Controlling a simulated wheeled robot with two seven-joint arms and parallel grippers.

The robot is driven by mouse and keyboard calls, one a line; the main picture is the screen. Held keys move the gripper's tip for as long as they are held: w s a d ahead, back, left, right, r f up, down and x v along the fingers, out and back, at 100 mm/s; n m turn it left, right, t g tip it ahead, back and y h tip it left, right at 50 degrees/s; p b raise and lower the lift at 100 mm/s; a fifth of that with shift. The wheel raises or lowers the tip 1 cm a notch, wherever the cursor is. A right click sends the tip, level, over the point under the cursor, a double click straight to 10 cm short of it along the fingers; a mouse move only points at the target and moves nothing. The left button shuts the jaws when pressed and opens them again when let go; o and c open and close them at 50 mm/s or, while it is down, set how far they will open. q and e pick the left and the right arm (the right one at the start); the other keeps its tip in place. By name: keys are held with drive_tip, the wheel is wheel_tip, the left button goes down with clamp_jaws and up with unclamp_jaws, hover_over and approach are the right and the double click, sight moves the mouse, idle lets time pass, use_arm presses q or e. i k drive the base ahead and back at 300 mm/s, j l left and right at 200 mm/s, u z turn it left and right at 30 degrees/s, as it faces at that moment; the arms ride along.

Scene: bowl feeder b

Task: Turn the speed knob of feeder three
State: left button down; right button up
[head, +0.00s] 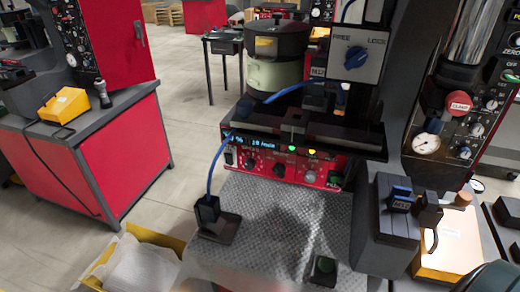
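A red control box (290,168) with a lit blue display (262,142) sits under the dark machine deck in the middle. Its front carries black knobs, one left of centre (250,162) and one near the centre (278,170). Small lights glow above them, and a dark green button (334,178) sits at its right end. A dark and pale-green round bowl feeder (275,55) stands behind. I cannot read which knob is for speed, or any feeder number. Neither of my grippers shows in this view.
A blue FREE/LOCK knob (355,57) hangs above. A dark M12 unit (385,225) stands right; a yellow bin (130,258) is lower left.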

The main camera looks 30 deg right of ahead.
sight(249, 164)
drive_tip(key=i+j+z, duration=0.35)
drive_tip(key=j, duration=0.45)
drive_tip(key=j+z, duration=0.35)
drive_tip(key=j, duration=0.45)
drive_tip(key=i+j+z, duration=0.1)
drive_tip(key=j+z, duration=0.25)
drive_tip(key=j, duration=0.6)
